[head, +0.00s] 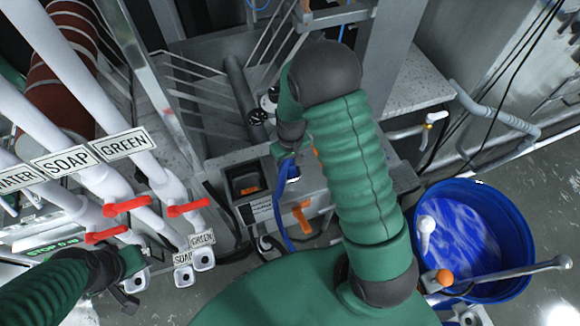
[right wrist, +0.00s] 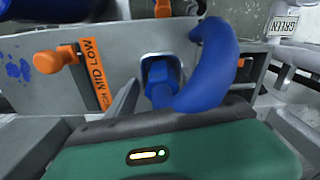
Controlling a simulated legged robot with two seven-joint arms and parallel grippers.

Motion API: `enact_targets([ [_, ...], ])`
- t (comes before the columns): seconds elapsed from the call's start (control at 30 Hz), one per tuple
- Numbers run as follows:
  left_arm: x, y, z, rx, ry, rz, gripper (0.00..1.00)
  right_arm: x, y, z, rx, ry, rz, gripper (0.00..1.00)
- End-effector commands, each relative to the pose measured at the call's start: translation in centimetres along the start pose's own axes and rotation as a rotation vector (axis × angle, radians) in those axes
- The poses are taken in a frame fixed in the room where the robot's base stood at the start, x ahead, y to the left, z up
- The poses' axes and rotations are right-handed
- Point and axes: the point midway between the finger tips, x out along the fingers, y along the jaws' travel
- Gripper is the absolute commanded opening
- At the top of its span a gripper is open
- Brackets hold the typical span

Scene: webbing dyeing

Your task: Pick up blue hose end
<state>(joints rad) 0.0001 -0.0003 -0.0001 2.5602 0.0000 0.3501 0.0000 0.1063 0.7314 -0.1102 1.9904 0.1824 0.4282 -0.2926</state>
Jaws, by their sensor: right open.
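The blue hose (head: 279,213) hangs at the front of the grey machine in the head view. In the right wrist view its blue end (right wrist: 162,80) sits at a square metal fitting on the grey panel, and the thick hose (right wrist: 216,60) curves up to the right. My right gripper (head: 286,160) is just above the hose in the head view. Its jaws are open, with one grey finger (right wrist: 122,108) left of the hose end. I cannot tell whether it touches the hose. My left gripper (head: 136,280) is at the lower left, away from the hose; its jaw opening is unclear.
An orange lever (right wrist: 52,60) and an orange label (right wrist: 90,72) are left of the hose end. White pipes with red valve handles (head: 127,205) stand at the left. A blue tub (head: 425,195) with blue liquid stands on the floor at the right.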

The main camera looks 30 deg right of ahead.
Motion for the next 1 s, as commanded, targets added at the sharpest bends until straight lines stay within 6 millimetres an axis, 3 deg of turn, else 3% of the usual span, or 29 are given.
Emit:
enact_targets([
  [0.07, 0.06, 0.01, 0.01, 0.0, 0.0, 0.0, 0.36, 0.03, -0.12, -0.03, 0.0, 0.0, 0.001, 0.59],
  [0.5, 0.05, 0.0, 0.01, 0.0, 0.0, 0.0, 0.36, -0.11, -0.3, 0.16, -0.001, 0.0, 0.002, 0.01],
  [1.0, 0.59, 0.01, 0.13, 0.0, 0.0, 0.0, 0.36, -0.68, -0.19, -0.03, 0.0, 0.003, 0.002, 0.0],
])
